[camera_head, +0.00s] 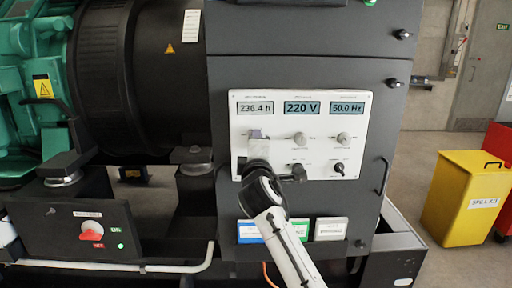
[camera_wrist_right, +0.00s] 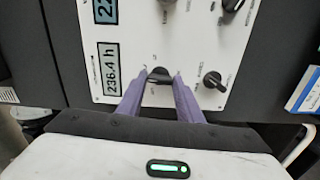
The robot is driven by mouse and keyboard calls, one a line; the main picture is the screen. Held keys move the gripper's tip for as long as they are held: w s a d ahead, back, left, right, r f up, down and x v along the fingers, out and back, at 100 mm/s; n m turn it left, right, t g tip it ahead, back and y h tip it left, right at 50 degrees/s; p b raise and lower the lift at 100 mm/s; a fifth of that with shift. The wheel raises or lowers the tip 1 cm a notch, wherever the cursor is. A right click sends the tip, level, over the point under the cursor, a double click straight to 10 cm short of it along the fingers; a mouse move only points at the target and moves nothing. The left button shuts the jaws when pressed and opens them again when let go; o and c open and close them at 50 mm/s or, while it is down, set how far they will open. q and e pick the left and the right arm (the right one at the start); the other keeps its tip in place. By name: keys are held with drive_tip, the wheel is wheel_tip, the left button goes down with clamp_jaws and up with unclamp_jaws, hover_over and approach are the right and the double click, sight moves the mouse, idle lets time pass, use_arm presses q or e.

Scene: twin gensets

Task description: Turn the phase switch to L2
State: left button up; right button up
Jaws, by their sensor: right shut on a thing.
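The white control panel (camera_head: 285,112) faces me in the head view, with displays reading 236.4 h, 220 V and 50.0 Hz. My right gripper (camera_head: 258,140) reaches its left part, below the hours display, and hides the knob there. In the right wrist view, the two purple fingers of that gripper (camera_wrist_right: 163,82) are shut on a black knob, the phase switch (camera_wrist_right: 159,74), one finger on each side. The small marks around the knob are too blurred to read, so its set position is unclear. My left gripper is not in view.
Other knobs (camera_head: 300,138) (camera_head: 343,138) (camera_head: 340,170) sit right of the gripper; one is close beside it in the wrist view (camera_wrist_right: 214,80). A red battery switch (camera_head: 91,231) is at lower left. A yellow spill-kit bin (camera_head: 466,197) stands at right.

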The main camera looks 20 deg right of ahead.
drive_tip(key=shift+f+m+b, duration=0.1)
drive_tip(key=shift+m+b, duration=0.25)
drive_tip(key=shift+m, duration=1.55)
drive_tip(key=o, duration=1.1)
drive_tip(key=b+v, duration=0.1)
drive_tip(key=v, duration=0.9)
drive_tip(key=shift+s, duration=0.2)
